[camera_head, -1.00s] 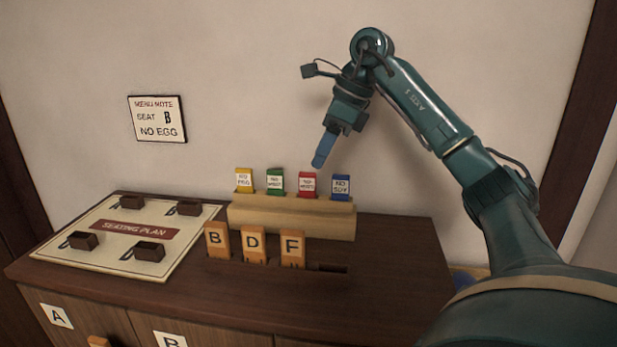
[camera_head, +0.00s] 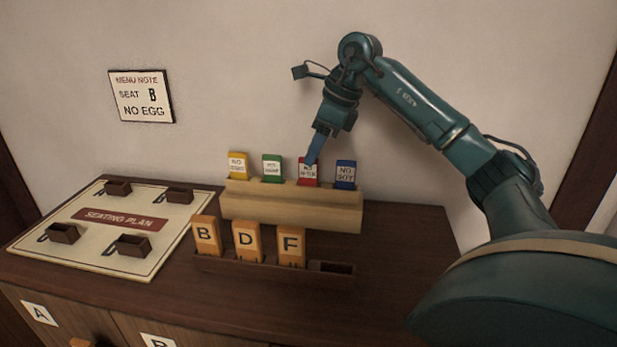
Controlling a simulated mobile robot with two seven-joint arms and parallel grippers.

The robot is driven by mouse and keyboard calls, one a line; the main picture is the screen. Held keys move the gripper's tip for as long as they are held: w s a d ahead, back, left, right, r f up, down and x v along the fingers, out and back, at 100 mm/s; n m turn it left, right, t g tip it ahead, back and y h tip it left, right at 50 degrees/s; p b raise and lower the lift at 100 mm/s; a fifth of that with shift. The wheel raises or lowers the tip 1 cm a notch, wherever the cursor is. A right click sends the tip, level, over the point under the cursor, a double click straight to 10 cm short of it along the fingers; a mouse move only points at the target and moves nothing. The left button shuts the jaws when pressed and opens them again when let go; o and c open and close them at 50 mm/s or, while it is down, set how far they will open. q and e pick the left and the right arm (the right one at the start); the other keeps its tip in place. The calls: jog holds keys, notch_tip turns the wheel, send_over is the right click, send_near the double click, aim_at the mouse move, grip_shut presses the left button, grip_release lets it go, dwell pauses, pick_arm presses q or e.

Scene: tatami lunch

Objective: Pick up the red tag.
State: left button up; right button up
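The red tag (camera_head: 307,175) stands upright in the light wooden rack (camera_head: 290,209), between the green tag (camera_head: 272,168) and the blue tag (camera_head: 345,174). It has a white label with small print. My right gripper (camera_head: 312,160) points down at the red tag, and its blue fingers overlap the tag's top edge in the picture. I see the fingers edge-on, so I cannot tell whether they are open or touch the tag. My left gripper is out of view.
A yellow tag (camera_head: 237,165) stands at the rack's left end. In front, orange tags B (camera_head: 206,236), D (camera_head: 246,240) and F (camera_head: 291,245) stand in a dark holder with an empty slot at right. A seating plan board (camera_head: 72,246) with small dark holders lies left. The wall is behind.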

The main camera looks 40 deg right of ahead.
aim_at(305, 169)
jog(key=x, duration=0.5)
jog(key=shift+w+f, duration=0.15)
jog(key=shift+f, duration=0.25)
grip_shut()
